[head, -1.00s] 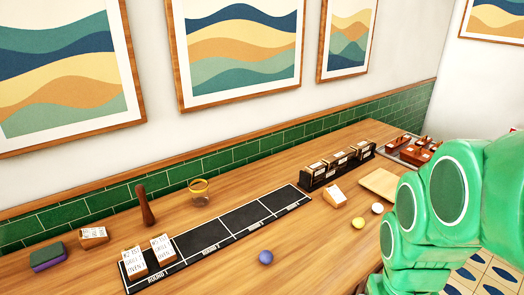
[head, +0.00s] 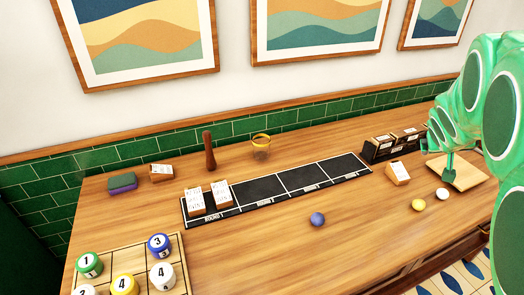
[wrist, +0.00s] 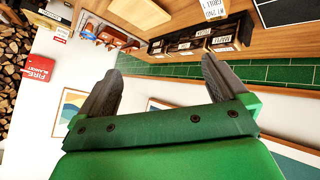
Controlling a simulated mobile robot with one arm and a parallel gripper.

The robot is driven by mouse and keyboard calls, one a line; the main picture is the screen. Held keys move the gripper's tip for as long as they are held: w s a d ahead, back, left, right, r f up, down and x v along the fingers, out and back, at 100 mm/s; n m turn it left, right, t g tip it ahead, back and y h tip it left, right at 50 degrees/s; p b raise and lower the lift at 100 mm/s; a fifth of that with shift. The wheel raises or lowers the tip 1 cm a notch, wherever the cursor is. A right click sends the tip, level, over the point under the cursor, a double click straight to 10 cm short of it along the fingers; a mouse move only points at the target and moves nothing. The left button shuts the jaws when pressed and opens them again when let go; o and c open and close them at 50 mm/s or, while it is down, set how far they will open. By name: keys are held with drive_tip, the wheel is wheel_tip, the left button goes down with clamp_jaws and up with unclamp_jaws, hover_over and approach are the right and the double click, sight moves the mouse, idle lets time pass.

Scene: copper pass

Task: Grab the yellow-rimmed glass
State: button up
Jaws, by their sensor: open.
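The yellow-rimmed glass (head: 261,148) stands upright on the wooden counter near the green tiled wall, behind the black round mat in the head view. It is clear with a yellow band at its top. My gripper (head: 450,158) is at the right in the head view, well to the right of the glass and apart from it. In the wrist view my gripper (wrist: 165,85) shows its two dark fingers spread wide with nothing between them. The glass is not visible in the wrist view.
A brown wooden pestle-like tool (head: 209,150) stands just left of the glass. The black mat (head: 290,186) holds two cards at its left end. A blue ball (head: 317,219) lies in front. A card box (head: 395,143) and a wooden board (head: 458,171) are at right.

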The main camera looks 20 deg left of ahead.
drive_tip(key=w+a+f+n+t+y, duration=0.2)
drive_tip(key=w+a+n+y, duration=0.15)
drive_tip(key=w+a, duration=0.6)
drive_tip(key=w+a+f+n+t+y, duration=0.1)
drive_tip(key=w+a+n+y, duration=0.25)
drive_tip(key=w+a, duration=0.6)
drive_tip(key=n+g+y, duration=0.7)
drive_tip(key=g+y, duration=0.3)
approach(255, 139)
drive_tip(key=shift+x, duration=3.35)
drive_tip(key=shift+s+r, duration=0.1)
drive_tip(key=shift+s, duration=0.05)
drive_tip(key=c, duration=1.5)
drive_tip(key=shift+r, duration=0.1)
